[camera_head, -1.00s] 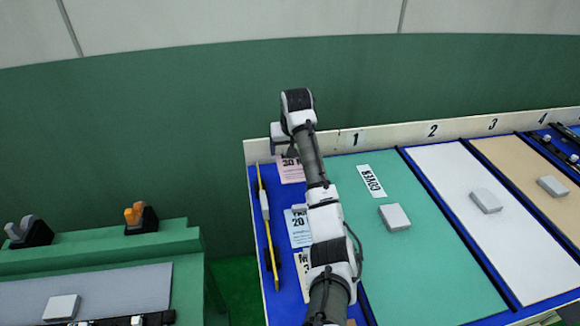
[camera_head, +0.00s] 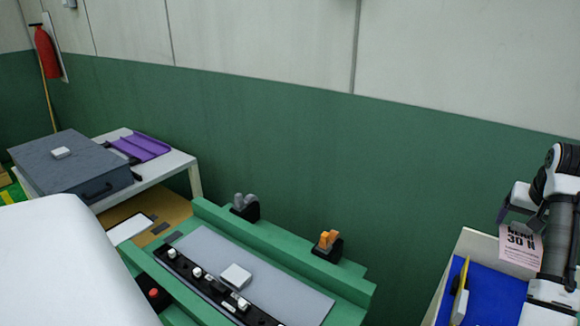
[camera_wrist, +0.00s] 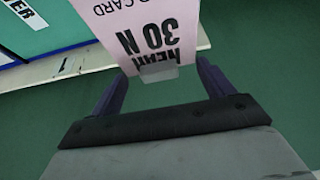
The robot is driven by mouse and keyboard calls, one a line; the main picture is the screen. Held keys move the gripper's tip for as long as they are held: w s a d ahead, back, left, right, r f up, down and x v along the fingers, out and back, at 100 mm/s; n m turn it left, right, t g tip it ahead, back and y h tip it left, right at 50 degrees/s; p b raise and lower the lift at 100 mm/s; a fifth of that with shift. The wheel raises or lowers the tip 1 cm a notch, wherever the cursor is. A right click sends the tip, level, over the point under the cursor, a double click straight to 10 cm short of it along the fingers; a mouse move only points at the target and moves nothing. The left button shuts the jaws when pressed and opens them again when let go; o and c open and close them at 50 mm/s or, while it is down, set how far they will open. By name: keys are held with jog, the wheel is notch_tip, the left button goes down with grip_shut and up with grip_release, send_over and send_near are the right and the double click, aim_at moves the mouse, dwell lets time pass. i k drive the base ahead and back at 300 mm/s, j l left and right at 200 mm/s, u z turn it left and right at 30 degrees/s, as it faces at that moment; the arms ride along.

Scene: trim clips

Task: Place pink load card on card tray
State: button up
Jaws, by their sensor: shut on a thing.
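The pink load card (camera_head: 520,250), printed "30 N", hangs from my gripper (camera_head: 515,212) at the right edge of the head view, above the blue board. In the wrist view the card (camera_wrist: 140,22) shows upside down, and my gripper (camera_wrist: 160,76) is shut on the edge with the print. A shallow purple tray (camera_head: 147,146) lies on a white table at the back left, far from my gripper. I cannot tell for sure whether it is the card tray.
A grey case (camera_head: 75,168) with a white block on top stands beside the purple tray. A green bench (camera_head: 285,250) with a grey mat, black strip and two small holders lies between the table and the blue board (camera_head: 495,300). A red extinguisher (camera_head: 47,52) hangs at far left.

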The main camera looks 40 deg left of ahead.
aim_at(128, 234)
jog(key=u, duration=1.8)
jog(key=i+j+u, duration=0.1)
jog(key=u, duration=0.3)
jog(key=i+j+u, duration=0.1)
jog(key=u, duration=0.25)
jog(key=i+j, duration=0.25)
jog(key=i, duration=0.25)
